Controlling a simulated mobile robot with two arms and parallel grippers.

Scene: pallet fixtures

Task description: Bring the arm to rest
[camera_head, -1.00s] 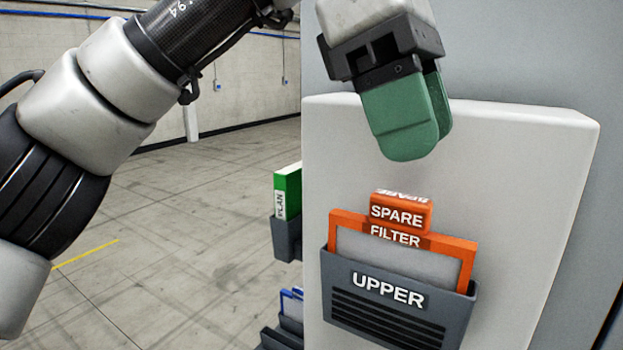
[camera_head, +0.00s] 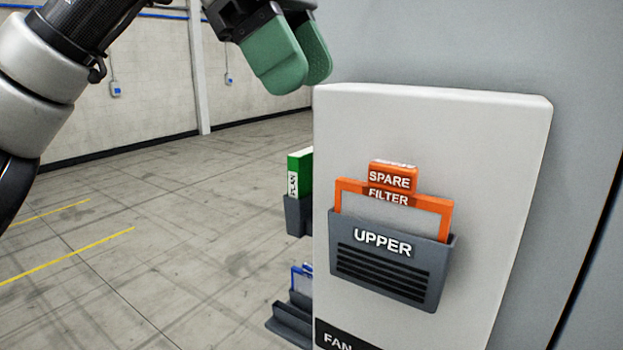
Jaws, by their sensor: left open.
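My left gripper (camera_head: 298,66) is at the top of the view, its two green fingers pointing down with a gap between them and nothing held. It is above and to the left of the white panel's top edge. My left arm (camera_head: 45,75) comes in from the left. The orange spare filter (camera_head: 346,192) stands in the grey pocket marked UPPER (camera_head: 392,262) on the white panel (camera_head: 480,150). The gripper is apart from the filter and the pocket. My right gripper is not in view.
A green plan binder (camera_head: 302,172) stands in a grey holder (camera_head: 297,216) left of the panel. Lower down are a blue-edged item (camera_head: 301,277) and another grey holder (camera_head: 290,322). Open floor (camera_head: 180,240) with yellow lines lies to the left.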

